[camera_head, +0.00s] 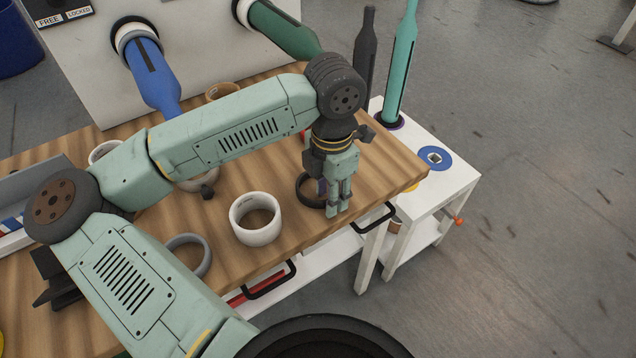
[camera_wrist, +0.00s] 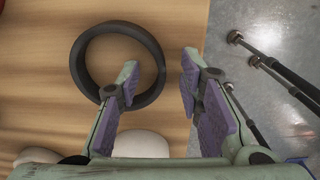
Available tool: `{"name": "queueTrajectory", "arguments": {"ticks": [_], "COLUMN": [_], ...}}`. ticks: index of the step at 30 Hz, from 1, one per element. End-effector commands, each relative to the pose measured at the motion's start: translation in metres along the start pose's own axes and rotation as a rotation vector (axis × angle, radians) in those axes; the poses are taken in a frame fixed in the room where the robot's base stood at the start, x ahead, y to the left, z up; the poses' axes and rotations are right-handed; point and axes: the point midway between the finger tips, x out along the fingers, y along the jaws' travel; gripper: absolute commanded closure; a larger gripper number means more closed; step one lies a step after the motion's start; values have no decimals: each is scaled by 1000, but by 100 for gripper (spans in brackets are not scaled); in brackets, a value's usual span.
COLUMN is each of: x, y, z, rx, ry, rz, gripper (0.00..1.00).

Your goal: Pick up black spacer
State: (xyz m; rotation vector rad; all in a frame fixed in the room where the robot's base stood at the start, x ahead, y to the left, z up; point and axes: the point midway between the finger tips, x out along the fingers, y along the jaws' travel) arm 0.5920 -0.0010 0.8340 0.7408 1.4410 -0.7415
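The black spacer (camera_head: 305,190) is a dark ring lying flat on the wooden table near its right front edge. In the wrist view the whole ring (camera_wrist: 82,75) shows, with bare wood inside it. My gripper (camera_head: 338,208) points down at the ring's right side, partly covering it in the head view. In the wrist view my gripper (camera_wrist: 160,68) is open and empty. One finger overlaps the ring's lower right rim and the other is outside it, to the right. I cannot tell how high the fingertips are above the table.
A white ring (camera_head: 240,232) and a grey ring (camera_head: 205,262) lie left of the spacer on the wooden table (camera_head: 400,160). The table's edge runs close by on the right. A white side table (camera_head: 455,180) with a blue disc (camera_head: 446,152) stands beyond it.

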Motion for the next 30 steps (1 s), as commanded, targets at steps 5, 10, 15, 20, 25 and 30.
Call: {"name": "queueTrajectory", "arguments": {"ticks": [5, 10, 15, 20, 25, 30], "x": [0, 0, 0, 0, 0, 0], "y": [0, 0, 0, 0, 0, 0], "z": [0, 0, 0, 0, 0, 0], "rx": [0, 0, 0, 0, 0, 0], "ry": [0, 0, 0, 0, 0, 0], "rz": [0, 0, 0, 0, 0, 1], "gripper": [68, 80, 91, 100, 100, 100]}}
